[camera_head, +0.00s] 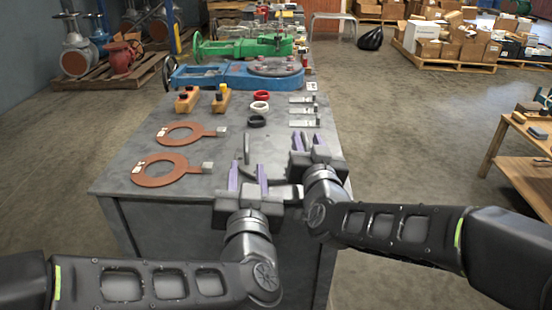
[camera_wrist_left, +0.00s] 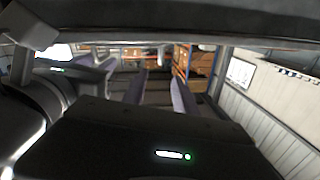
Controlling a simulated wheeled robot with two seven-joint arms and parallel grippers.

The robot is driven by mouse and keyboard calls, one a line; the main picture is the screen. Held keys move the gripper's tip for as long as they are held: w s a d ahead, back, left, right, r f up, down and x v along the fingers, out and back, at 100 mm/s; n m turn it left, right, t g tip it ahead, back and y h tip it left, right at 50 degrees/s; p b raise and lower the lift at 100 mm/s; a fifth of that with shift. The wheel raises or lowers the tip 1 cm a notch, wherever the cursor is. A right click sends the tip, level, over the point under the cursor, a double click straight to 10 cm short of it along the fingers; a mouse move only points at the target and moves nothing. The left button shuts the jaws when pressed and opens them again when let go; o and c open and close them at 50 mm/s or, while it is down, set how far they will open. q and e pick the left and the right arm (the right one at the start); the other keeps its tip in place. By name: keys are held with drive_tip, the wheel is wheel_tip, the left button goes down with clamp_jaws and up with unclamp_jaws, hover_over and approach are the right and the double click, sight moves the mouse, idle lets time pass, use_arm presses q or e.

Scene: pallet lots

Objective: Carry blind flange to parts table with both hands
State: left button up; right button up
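I cannot make out a blind flange for certain. Two rust-brown flat rings with handles, the nearer ring (camera_head: 167,178) and the farther ring (camera_head: 176,143), lie on the left of the grey table (camera_head: 117,178). My left gripper (camera_head: 248,175) is over the table's near edge, its purple fingers apart with nothing seen between them. The fingers also show apart in the left wrist view (camera_wrist_left: 160,90). My right gripper (camera_head: 308,141) is farther right and a little farther in, its fingers apart and apparently empty.
Orange blocks (camera_head: 187,100), a red ring (camera_head: 261,96), a black ring (camera_head: 257,121) and silver pieces (camera_head: 302,111) lie farther back, before a blue valve body (camera_head: 225,76). A wooden table (camera_head: 497,143) stands at right. Floor between is clear.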

idle(0.3)
drive_tip(key=s, duration=0.4)
drive_tip(key=s+d, duration=0.1)
drive_tip(key=s, duration=0.7)
drive_tip(key=shift+d, duration=0.25)
